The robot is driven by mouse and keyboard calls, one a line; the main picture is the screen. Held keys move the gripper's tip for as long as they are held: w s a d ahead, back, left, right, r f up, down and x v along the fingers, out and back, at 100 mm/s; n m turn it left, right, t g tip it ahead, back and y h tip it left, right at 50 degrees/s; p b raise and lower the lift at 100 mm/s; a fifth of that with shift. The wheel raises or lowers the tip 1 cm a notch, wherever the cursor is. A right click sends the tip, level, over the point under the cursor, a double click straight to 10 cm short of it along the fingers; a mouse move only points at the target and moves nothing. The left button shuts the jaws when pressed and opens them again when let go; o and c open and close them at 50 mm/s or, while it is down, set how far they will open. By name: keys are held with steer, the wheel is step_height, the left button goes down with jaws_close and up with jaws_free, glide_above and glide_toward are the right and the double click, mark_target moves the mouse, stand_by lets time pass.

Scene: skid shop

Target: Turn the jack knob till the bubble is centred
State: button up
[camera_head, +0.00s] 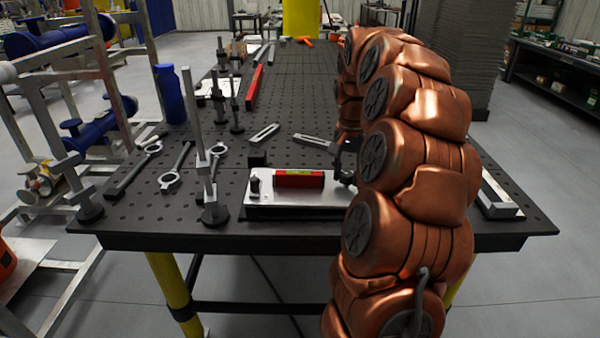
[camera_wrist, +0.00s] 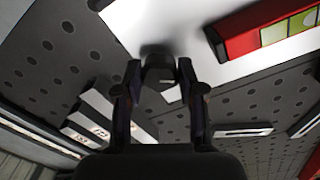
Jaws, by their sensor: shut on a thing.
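A red spirit level (camera_head: 299,180) lies on a pale metal plate (camera_head: 275,203) near the table's front edge. Its yellow-green vial faces up, but the bubble is too small to make out. The level also shows at the top right of the wrist view (camera_wrist: 262,30). My gripper (camera_head: 346,166) is at the plate's right end, partly hidden by my copper arm. In the wrist view, the fingers of my gripper (camera_wrist: 159,78) are closed around a dark jack knob (camera_wrist: 158,68) at the plate's edge. The knob's far side is hidden.
The black perforated table (camera_head: 290,110) carries upright clamp posts (camera_head: 195,130) left of the plate, a blue bottle (camera_head: 169,93) and slotted bars (camera_head: 263,132). A metal block (camera_head: 497,200) lies at the right edge. Bare tabletop shows behind the plate.

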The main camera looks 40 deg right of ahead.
steer(key=shift+s+f+m+b, duration=0.1)
steer(key=shift+f+m+b, duration=0.05)
steer(key=shift+m+b, duration=1.15)
steer(key=shift+m, duration=0.1)
steer(key=shift+m+b, duration=0.4)
steer(key=shift+m, duration=0.1)
steer(key=o, duration=1.1)
steer(key=shift+o, duration=1.2)
